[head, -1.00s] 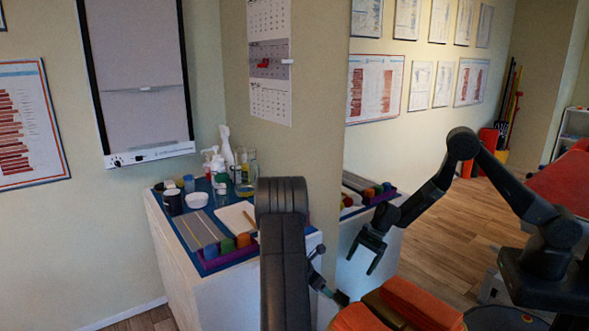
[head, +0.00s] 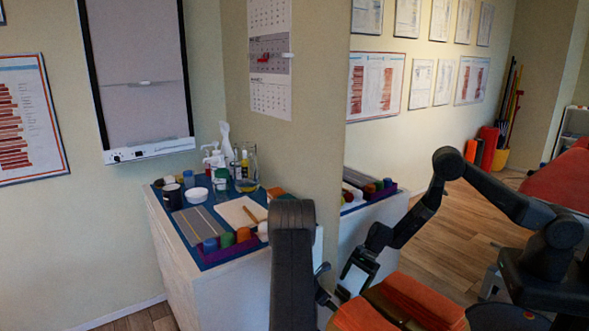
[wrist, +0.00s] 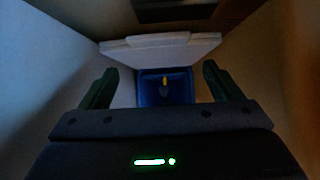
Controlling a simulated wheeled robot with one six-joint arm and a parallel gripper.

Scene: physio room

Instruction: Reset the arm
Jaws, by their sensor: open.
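My arm (head: 292,265) is black and rises in the lower middle of the head view, in front of the white cabinet. My gripper (wrist: 160,82) is open in the wrist view, with its two dark fingers apart and nothing held between them. In the head view the gripper is mostly hidden behind the arm.
A white cabinet (head: 190,270) carries a blue top with bottles, cups, a clipboard (head: 241,214) and a purple tray (head: 229,254) of coloured rolls. A large mirror (head: 420,160) at right reflects my arm and orange cushions. A calendar (head: 270,60) hangs above.

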